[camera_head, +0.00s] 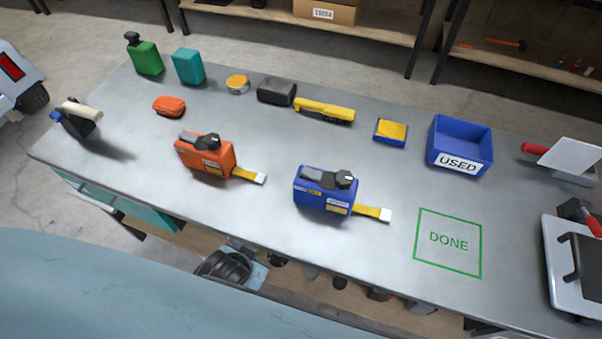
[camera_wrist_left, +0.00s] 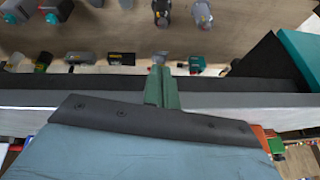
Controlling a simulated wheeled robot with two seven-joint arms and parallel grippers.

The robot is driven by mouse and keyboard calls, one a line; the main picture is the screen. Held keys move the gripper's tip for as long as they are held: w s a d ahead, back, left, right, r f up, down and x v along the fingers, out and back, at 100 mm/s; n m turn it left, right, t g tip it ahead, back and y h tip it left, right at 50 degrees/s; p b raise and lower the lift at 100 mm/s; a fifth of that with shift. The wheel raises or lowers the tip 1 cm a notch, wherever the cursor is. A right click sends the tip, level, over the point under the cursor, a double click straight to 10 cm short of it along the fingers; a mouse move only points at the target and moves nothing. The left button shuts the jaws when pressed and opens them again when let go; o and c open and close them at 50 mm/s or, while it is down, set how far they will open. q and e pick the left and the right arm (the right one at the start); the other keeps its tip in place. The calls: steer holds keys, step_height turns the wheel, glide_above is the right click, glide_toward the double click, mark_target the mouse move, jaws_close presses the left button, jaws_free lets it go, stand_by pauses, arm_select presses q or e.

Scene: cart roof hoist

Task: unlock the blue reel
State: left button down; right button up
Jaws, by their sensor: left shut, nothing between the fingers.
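The blue reel (camera_head: 322,201) stands on the grey workbench in the head view. It has a grey lever and a black knob (camera_head: 346,179) on top. A yellow tape with a white end (camera_head: 374,212) sticks out of it to the right. My left gripper (camera_wrist_left: 163,85) shows in the left wrist view only, its green fingers shut and empty near the bench edge. The blue reel cannot be made out in that view. Neither gripper shows in the head view, so nothing of mine is seen touching the reel.
An orange reel (camera_head: 204,160) stands left of the blue one. A blue bin marked USED (camera_head: 458,166) stands behind right, and a green DONE square (camera_head: 448,266) is empty. A yellow tool (camera_head: 325,110) lies behind the reels. The bench around the blue reel is clear.

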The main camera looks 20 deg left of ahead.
arm_select(q)
steer(key=w+d+r+t, duration=0.1)
steer(key=w+r, duration=0.1)
steer(key=r, duration=0.1)
steer(key=w+d+r+t, duration=0.1)
steer(key=w+r+t, duration=0.1)
steer(key=r, duration=0.2)
steer(key=w+d+r+t+b, duration=0.1)
steer(key=w+r+t, duration=0.1)
steer(key=r, duration=0.2)
steer(key=shift+w+d+r+n+y, duration=0.1)
steer(key=shift+d+r+n+y, duration=0.1)
steer(key=shift+n+y, duration=0.15)
steer(key=w+d+r+t, duration=0.2)
steer(key=d+r+t, duration=0.2)
steer(key=r, duration=0.6)
steer(key=shift+w+d+r+t+b, duration=0.25)
steer(key=shift+w+d+t+b, duration=0.15)
steer(key=shift+t, duration=0.1)
steer(key=x, duration=0.9)
steer(key=shift+d+p, duration=0.1)
steer(key=shift+p, duration=0.2)
steer(key=f, duration=0.2)
steer(key=w+f+b, duration=0.1)
steer(key=shift+a+f, duration=0.25)
steer(key=shift+a, duration=0.05)
steer(key=shift+a+f, duration=0.1)
steer(key=shift+f, duration=0.35)
